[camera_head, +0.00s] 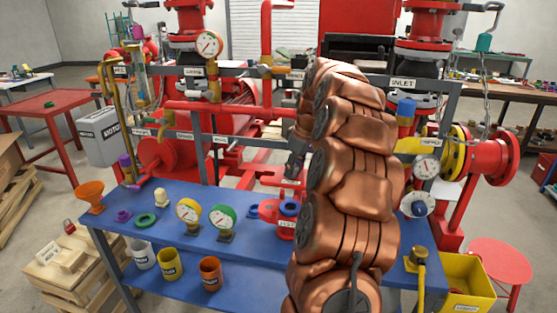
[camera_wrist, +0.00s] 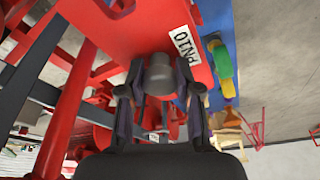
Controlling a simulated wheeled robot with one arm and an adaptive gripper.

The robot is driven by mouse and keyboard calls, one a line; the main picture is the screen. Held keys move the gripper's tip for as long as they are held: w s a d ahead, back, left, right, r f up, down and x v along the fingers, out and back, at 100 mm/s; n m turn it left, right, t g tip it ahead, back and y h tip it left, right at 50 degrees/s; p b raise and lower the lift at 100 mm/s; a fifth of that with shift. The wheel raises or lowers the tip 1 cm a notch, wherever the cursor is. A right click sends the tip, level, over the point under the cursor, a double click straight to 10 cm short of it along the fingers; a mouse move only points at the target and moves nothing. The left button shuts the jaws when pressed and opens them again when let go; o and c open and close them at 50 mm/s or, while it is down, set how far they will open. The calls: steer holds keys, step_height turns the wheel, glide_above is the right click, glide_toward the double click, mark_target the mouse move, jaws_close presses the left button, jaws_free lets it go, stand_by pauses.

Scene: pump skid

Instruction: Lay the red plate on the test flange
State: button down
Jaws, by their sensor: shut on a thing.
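The red plate (camera_wrist: 110,25) fills the top of the wrist view, with a white PN10 label and a grey knob in its middle. My gripper (camera_wrist: 160,88) is shut on that knob, one finger on each side. In the head view my gripper (camera_head: 294,166) points down beside my copper arm, and the red plate (camera_head: 283,183) shows edge-on below it, above the bench.
The blue bench (camera_head: 170,218) holds an orange funnel (camera_head: 90,195), a green ring (camera_head: 145,220), a yellow gauge (camera_head: 188,212) and a green gauge (camera_head: 222,218) left of the flange. Red pipework (camera_head: 215,110) stands behind the bench.

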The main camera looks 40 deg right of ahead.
steer(key=shift+w, duration=0.55)
steer(key=shift+d+f, duration=0.1)
steer(key=shift+f, duration=2.85)
steer(key=shift+s+b, duration=0.15)
steer(key=shift+b, duration=1.3)
steer(key=shift+f+b, duration=1.25)
steer(key=shift+f, duration=0.9)
stand_by(0.6)
